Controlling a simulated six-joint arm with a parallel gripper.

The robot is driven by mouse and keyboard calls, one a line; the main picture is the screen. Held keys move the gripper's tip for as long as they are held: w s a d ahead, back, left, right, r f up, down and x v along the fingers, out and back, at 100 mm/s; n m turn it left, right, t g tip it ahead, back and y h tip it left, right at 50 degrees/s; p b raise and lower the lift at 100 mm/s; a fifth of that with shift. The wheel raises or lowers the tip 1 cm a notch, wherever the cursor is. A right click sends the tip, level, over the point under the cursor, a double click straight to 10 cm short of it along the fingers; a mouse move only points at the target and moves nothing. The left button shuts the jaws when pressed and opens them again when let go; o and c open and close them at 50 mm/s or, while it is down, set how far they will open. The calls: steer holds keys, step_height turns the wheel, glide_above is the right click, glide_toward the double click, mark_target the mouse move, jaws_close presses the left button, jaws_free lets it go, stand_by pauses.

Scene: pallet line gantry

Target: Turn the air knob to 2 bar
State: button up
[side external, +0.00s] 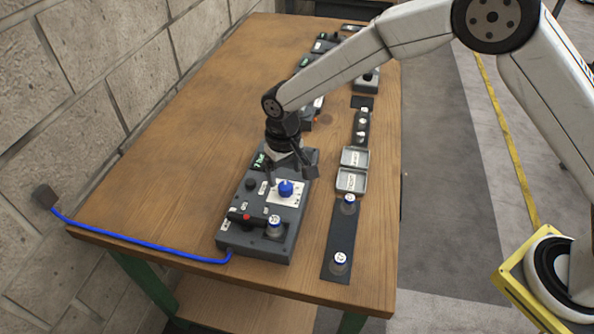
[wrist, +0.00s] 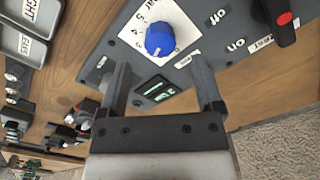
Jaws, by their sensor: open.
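The air knob is blue (side external: 286,188) and stands on a white dial plate (side external: 273,197) on top of a dark grey control box (side external: 257,243). In the wrist view the blue knob (wrist: 160,40) shows just beyond my fingertips, with dial numbers at its left. My gripper (side external: 292,177) is over the box, close to the knob. In the wrist view my gripper (wrist: 159,62) is open and empty, its two fingers apart. A small display with green marks (wrist: 156,89) shows between the fingers.
A blue hose (side external: 140,240) runs left to the wall. At the right are two grey trays (side external: 351,181) and a black strip (side external: 340,235). The wooden table is clear at left.

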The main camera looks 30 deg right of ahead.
mark_target(291, 184)
steer(key=shift+r, duration=1.7)
steer(key=shift+s+d+r, duration=0.15)
steer(key=shift+d+r, duration=0.1)
steer(key=shift+d, duration=0.35)
steer(key=s+d+r+m+t, duration=0.1)
steer(key=s+d+r+t, duration=0.1)
steer(key=s+d, duration=1.6)
steer(key=d+r, duration=0.1)
steer(key=d, duration=0.2)
steer(key=shift+s+r+t, duration=0.3)
steer(key=shift+s, duration=0.1)
